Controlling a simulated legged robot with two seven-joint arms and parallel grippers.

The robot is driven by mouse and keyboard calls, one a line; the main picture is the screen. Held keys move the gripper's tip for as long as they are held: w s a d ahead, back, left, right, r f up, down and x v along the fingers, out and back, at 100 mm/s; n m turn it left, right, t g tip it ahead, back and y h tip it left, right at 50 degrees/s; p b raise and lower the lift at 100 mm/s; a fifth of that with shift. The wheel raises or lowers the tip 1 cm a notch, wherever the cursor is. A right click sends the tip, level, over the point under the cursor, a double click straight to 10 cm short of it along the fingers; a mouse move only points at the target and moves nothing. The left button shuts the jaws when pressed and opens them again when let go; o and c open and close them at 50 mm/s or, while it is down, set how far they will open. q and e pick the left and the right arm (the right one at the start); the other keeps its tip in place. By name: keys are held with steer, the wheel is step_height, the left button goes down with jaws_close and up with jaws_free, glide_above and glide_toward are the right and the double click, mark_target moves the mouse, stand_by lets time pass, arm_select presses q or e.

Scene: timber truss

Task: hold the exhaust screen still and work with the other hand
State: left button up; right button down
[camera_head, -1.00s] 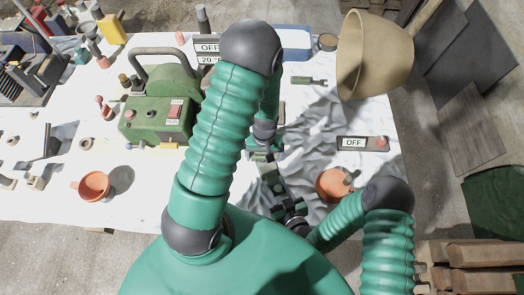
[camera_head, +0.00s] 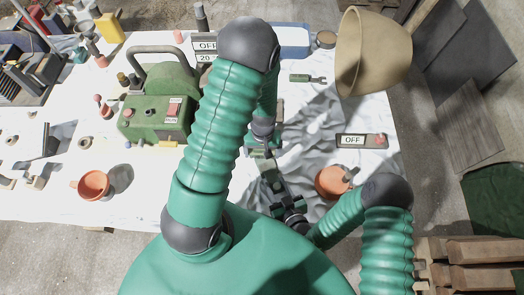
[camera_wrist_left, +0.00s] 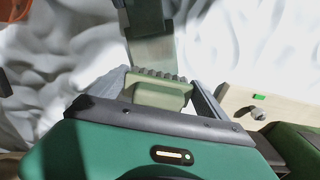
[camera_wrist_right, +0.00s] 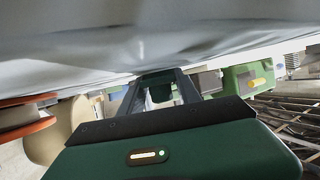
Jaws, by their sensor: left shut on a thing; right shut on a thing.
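My left gripper (camera_head: 264,149) is above the white cloth, mostly behind my own arm in the head view. In the left wrist view its fingers (camera_wrist_left: 156,97) are shut on a small olive ridged piece (camera_wrist_left: 158,92). A flat grey metal piece (camera_wrist_left: 151,49) runs away just beyond it; I cannot tell if they join. My right gripper (camera_head: 272,182) is just below the left one in the head view. In the right wrist view its fingers (camera_wrist_right: 160,86) close around a small dark green piece (camera_wrist_right: 159,91). I cannot tell which held piece is the exhaust screen.
A green engine unit (camera_head: 158,116) with a red switch stands left of the arms. An orange pot (camera_head: 331,181) and an OFF box (camera_head: 362,141) stand to the right. A tan lamp shade (camera_head: 374,55) overhangs the back right. An orange cup (camera_head: 92,185) is near the front edge.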

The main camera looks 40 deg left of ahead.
mark_target(265, 164)
arm_select(q)
steer(key=shift+s+d, duration=0.35)
steer(key=shift+d, duration=0.35)
steer(key=shift+s+d, duration=0.35)
steer(key=shift+d, duration=0.3)
steer(key=shift+w+a+f, duration=0.1)
steer(key=shift+w+a, duration=0.2)
steer(key=shift+a, duration=0.3)
steer(key=shift+w+a+r, duration=0.1)
steer(key=shift+w+a, duration=0.2)
steer(key=shift+a, duration=0.35)
steer(key=shift+w+a+f, duration=0.1)
steer(key=shift+w+a, duration=0.2)
steer(key=shift+a, duration=0.3)
steer(key=shift+r, duration=3.5)
steer(key=shift+f, duration=0.1)
steer(key=shift+f, duration=2.45)
steer(key=shift+f, duration=0.9)
